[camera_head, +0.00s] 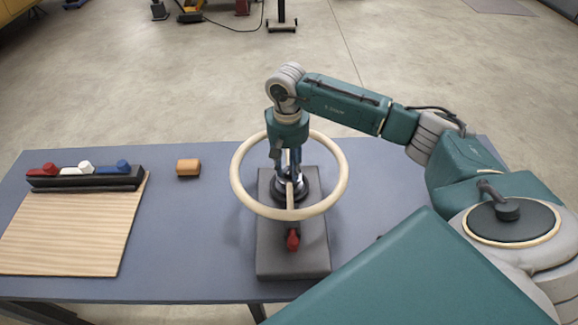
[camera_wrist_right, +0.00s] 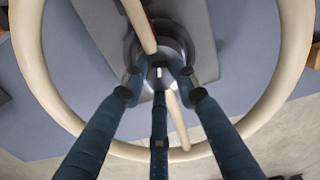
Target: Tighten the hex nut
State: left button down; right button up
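A cream ring-shaped handwheel (camera_head: 339,190) with a spoke stands over a dark grey block (camera_head: 305,262) on the table. A dark round hub with a bright metal part (camera_head: 290,188) sits at its middle; it also shows in the wrist view, with a small pale stud (camera_wrist_right: 158,72) at its centre. I cannot make out the hex nut's outline clearly. My right gripper (camera_head: 289,176) points down inside the ring, above the hub. In the wrist view its blue fingers (camera_wrist_right: 158,80) stand apart around the stud, with a visible gap. My left gripper is not in view.
A wooden board (camera_head: 70,235) and a dark rack (camera_head: 85,182) with red, white and blue pieces lie at the left. An orange block (camera_head: 188,168) lies alone.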

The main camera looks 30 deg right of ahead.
aim_at(288, 170)
jog(key=shift+f+m+b, duration=0.25)
jog(key=shift+m+b, duration=0.35)
jog(key=shift+b, duration=0.35)
jog(key=shift+m+b, duration=0.4)
jog(key=shift+r+m, duration=0.2)
jog(key=shift+m, duration=0.2)
jog(key=o, duration=1.1)
jog(key=shift+o, duration=0.2)
jog(key=shift+r, duration=0.1)
notch_tip(288, 170, up, 12)
jog(key=shift+a, duration=0.15)
